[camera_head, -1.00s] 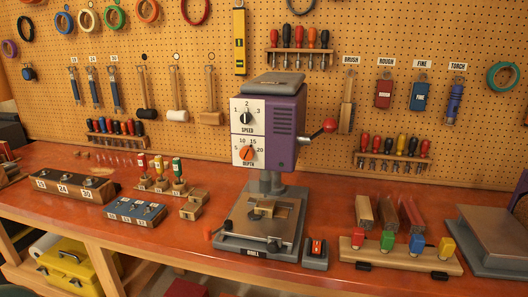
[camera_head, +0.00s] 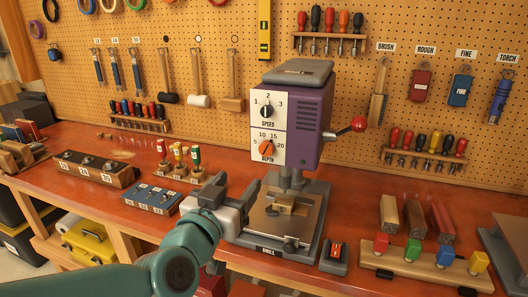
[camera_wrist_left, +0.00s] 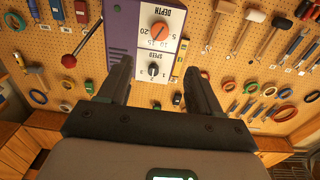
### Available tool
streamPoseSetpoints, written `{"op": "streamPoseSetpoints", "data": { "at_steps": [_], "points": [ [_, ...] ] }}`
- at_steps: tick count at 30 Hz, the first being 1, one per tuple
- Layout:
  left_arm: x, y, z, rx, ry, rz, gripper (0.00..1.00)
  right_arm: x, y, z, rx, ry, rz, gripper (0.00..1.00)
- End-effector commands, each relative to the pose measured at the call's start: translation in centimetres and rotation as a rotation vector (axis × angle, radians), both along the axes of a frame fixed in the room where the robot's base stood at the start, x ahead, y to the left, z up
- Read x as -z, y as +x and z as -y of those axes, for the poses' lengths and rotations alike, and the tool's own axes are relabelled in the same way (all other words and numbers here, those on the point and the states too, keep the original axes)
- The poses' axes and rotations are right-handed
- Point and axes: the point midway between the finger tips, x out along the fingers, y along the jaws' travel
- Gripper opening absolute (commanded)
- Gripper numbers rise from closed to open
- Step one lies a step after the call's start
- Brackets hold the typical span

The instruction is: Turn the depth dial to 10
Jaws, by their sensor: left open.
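The orange depth dial (camera_head: 266,148) is on the white front panel of the purple drill press (camera_head: 305,120), below the black speed dial (camera_head: 266,111). Its scale reads 5, 10, 15 and 20; I cannot tell exactly where its pointer stands. My left gripper (camera_head: 247,192) is below and a little left of the dial, apart from it. In the left wrist view, my left gripper (camera_wrist_left: 157,76) is open with nothing between its fingers. The depth dial (camera_wrist_left: 159,31) appears upside down there, beyond the fingertips. My right gripper is in neither view.
A red-knobbed lever (camera_head: 358,124) sticks out right of the press. A small box with a red switch (camera_head: 335,253) stands by the press base. A blue block (camera_head: 152,198) and colored-handled tools (camera_head: 178,160) stand left of the gripper. Air before the panel is clear.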

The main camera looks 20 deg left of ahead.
Motion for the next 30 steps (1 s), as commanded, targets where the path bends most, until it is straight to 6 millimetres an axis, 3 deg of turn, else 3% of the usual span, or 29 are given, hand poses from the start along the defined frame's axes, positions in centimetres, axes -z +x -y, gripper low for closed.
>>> {"op": "streamPoseSetpoints", "data": {
  "at_steps": [9,15,21,30],
  "points": [
    [-0.1,8.0,0.5,0.002,0.001,-0.005,0.64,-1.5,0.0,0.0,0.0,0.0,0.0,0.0],
    [0.0,12.1,0.7,0.004,0.001,-0.004,0.64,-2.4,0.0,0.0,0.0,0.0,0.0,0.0],
    [0.1,14.2,0.8,0.005,0.001,-0.004,0.64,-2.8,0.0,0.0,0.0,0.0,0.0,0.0],
    [0.1,14.5,0.9,0.004,0.001,-0.002,0.64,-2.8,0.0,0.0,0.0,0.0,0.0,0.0]
  ]
}}
